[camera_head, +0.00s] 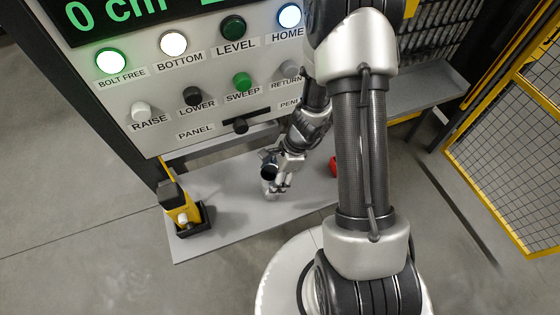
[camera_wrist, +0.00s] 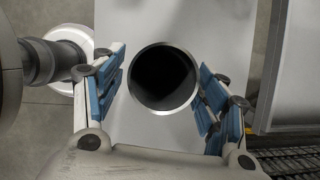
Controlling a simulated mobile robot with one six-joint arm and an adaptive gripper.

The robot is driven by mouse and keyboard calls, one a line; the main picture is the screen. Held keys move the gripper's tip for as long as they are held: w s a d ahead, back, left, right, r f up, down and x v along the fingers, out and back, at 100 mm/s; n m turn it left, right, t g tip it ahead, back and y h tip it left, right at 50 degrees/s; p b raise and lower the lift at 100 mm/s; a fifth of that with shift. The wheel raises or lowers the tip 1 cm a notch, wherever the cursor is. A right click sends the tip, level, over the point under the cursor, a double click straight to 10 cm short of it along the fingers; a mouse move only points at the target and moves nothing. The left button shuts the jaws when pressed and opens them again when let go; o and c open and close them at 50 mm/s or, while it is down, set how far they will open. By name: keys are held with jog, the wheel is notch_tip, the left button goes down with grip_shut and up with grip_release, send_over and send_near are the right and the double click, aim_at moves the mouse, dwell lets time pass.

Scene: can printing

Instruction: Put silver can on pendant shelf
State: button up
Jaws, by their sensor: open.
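The silver can (camera_wrist: 163,109) has a dark open top and a thin silver rim. In the wrist view it stands between the blue-padded fingers of my gripper (camera_wrist: 163,75), with a gap visible at the left finger and the right finger close to the rim. In the head view the can (camera_head: 269,187) shows its dark top above the low grey shelf (camera_head: 228,242), with my gripper (camera_head: 278,182) open around it. The can's lower part is partly hidden. Another grey shelf (camera_head: 440,97) is at the right; I cannot tell which one is the pendant shelf.
A control panel (camera_head: 190,75) with buttons and labels stands above the low shelf. A yellow and black device (camera_head: 182,207) is at that shelf's left end. A red object (camera_head: 333,166) is partly hidden behind my arm. A yellow mesh fence (camera_head: 510,150) stands at the right.

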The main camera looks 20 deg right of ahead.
jog(key=s+r+n+t+h+p, duration=0.1)
jog(key=s+r+n+p, duration=0.2)
jog(key=r+n, duration=1.45)
jog(key=s+r+n+t+h, duration=0.1)
jog(key=s+r, duration=0.5)
jog(key=r, duration=0.4)
jog(key=s+r+n+t+h, duration=0.1)
jog(key=s+r+t+h, duration=0.1)
jog(key=s+r, duration=0.4)
notch_tip(320, 180, up, 4)
jog(key=shift+r, duration=0.15)
